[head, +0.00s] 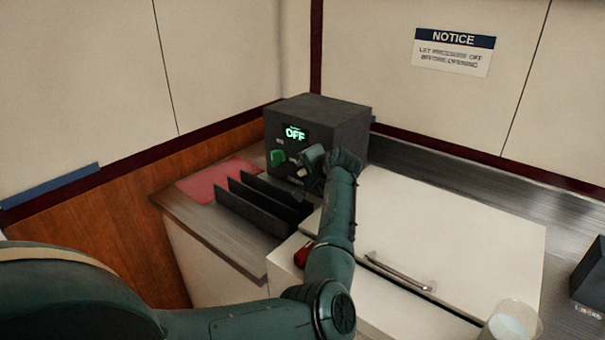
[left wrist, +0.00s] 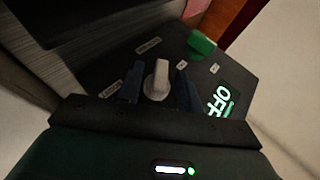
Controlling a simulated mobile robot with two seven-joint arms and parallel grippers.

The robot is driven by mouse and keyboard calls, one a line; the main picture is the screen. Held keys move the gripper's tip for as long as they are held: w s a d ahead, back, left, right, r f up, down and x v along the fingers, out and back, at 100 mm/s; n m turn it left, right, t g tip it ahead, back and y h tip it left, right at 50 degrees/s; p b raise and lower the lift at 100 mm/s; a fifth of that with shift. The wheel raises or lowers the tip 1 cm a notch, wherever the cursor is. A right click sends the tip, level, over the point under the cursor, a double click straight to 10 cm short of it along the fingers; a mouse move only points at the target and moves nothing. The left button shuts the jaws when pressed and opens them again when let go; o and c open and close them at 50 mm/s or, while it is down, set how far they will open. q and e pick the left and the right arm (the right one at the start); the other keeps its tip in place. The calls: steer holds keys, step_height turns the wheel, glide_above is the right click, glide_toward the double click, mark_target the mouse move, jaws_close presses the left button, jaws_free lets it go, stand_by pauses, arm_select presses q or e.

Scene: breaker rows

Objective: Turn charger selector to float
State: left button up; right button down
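The charger is a dark grey box (head: 345,125) at the back of the counter, with a lit green display reading OFF (head: 295,133). The display also shows in the left wrist view (left wrist: 219,98). A green knob (head: 278,157) sits below it, also visible in the left wrist view (left wrist: 201,44). A pale grey selector knob (left wrist: 157,80) with small labels around it is on the same face. My left gripper (left wrist: 159,90) is at that face, one finger on each side of the pale knob. The fingers look apart, with slight gaps beside the knob; firm contact is not visible. My right gripper is out of view.
Black upright dividers (head: 262,200) and a red mat (head: 215,180) lie left of my left forearm. A white lid with a metal handle (head: 398,272) is to the right. A clear cup (head: 512,322) and a dark box (head: 592,275) stand at the lower right.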

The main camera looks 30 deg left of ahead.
arm_select(q)
steer(key=shift+a, duration=0.1)
stand_by(0.3)
jaws_close()
